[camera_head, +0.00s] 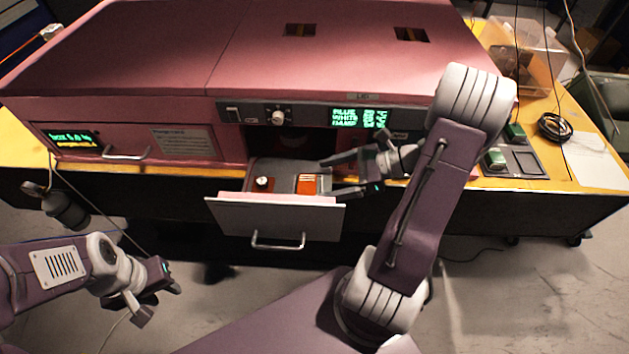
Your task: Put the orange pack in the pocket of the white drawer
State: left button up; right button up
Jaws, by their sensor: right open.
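The white drawer (275,216) is pulled out from the middle of the pink enclosure, with its inside showing from above. The orange pack (307,185) is inside the drawer on the right side, upright or nearly so. I cannot tell how deep it sits in a pocket. My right gripper (331,178) is open at the drawer's right side. Its fingers are spread just right of the pack, and no clear grip on it shows. My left gripper (160,302) is low at the left, away from the drawer, and its jaw opening is unclear.
A closed drawer with a handle (126,155) is at the left. The lit panel (360,118) is above the open drawer. A clear box (520,50) and black cable coil (555,127) are at right.

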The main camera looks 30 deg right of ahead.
jog(key=v, duration=0.7)
jog(key=shift+s+d, duration=0.15)
